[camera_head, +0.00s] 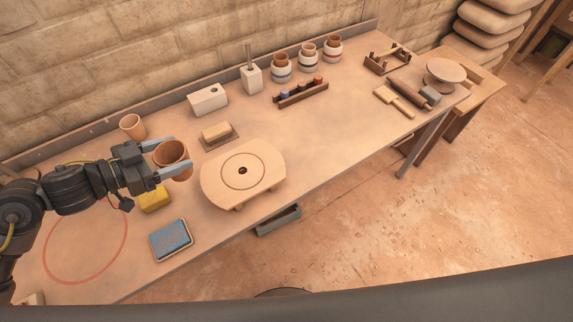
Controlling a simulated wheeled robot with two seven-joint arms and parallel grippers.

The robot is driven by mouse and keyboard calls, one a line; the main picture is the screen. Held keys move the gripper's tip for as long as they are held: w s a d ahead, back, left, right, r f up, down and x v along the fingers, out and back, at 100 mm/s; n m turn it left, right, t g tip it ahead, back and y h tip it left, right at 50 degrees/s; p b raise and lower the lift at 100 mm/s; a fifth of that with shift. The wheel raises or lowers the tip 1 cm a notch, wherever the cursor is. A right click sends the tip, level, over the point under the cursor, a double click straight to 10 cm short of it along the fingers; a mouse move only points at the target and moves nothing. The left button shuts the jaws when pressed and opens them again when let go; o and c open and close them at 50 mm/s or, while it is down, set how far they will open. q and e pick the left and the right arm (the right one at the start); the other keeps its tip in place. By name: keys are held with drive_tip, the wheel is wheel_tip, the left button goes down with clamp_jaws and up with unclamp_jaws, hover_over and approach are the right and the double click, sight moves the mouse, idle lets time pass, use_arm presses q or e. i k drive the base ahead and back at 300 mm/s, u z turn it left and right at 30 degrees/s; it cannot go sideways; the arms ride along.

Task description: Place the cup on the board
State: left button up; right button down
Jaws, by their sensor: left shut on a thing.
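A brown terracotta cup (171,154) is held between the fingers of my left gripper (178,156), just left of the board. It looks upright, with its open rim facing up. Whether its base is clear of the table cannot be told for sure. The board (270,170) is pale wood with rounded ends, a ring marking and a dark hole in its middle, raised on small feet. Nothing stands on the board. My right gripper does not show.
A second cup (131,127) stands behind my left gripper. A yellow sponge (155,199) and a blue pad (171,240) lie in front. A butter-coloured block (216,132) on a dark tray sits behind the board. Jars (281,72) stand at the back. Table right of the board is clear.

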sight(242, 171)
drive_tip(key=z, duration=1.55)
drive_tip(key=i, duration=1.85)
drive_tip(key=u, duration=3.1)
